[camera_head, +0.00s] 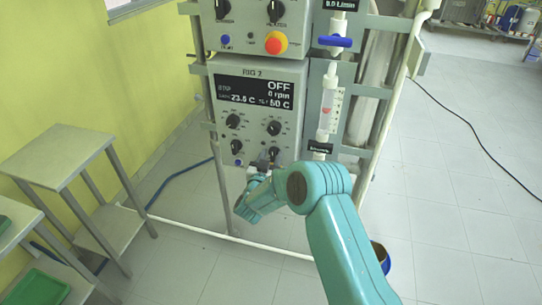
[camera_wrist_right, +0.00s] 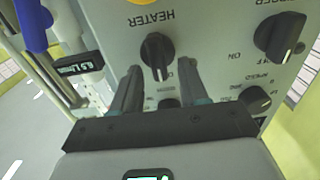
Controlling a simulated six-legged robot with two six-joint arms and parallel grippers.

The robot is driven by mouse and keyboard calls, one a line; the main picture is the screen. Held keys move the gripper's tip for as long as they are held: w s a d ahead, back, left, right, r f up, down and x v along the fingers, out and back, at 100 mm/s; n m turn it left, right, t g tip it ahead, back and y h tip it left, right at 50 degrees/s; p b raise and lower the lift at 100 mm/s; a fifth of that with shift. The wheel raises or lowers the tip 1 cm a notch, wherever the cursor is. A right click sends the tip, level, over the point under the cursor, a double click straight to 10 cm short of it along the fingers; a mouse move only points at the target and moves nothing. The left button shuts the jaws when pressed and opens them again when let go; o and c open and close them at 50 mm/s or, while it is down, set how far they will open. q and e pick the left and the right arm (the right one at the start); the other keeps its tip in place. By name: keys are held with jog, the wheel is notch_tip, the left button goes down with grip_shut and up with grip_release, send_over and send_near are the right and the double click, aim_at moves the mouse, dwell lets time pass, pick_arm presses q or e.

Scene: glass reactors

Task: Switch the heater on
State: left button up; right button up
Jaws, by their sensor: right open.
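The heater knob (camera_wrist_right: 157,55) is black and sits on the pale grey panel beside an upside-down HEATER label in the right wrist view. My right gripper (camera_wrist_right: 160,75) is open, with one finger on each side of this knob; I cannot tell whether they touch it. In the head view my right gripper (camera_head: 262,163) is in front of the lower part of the lower control unit (camera_head: 252,68), hiding part of that panel. Its display (camera_head: 254,92) reads OFF, 0 rpm, 23.8 C and 50 C. My left gripper is not in view.
The stirrer knob (camera_wrist_right: 278,37) and a speed knob (camera_wrist_right: 257,98) are close by on the same panel. A yellow part (camera_wrist_right: 148,2) shows at the top edge. A glass tube with a scale (camera_head: 328,100) stands right of the unit. A grey side table (camera_head: 60,153) stands left.

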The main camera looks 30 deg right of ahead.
jog(key=shift+d, duration=0.15)
grip_shut()
jog(key=shift+f, duration=0.1)
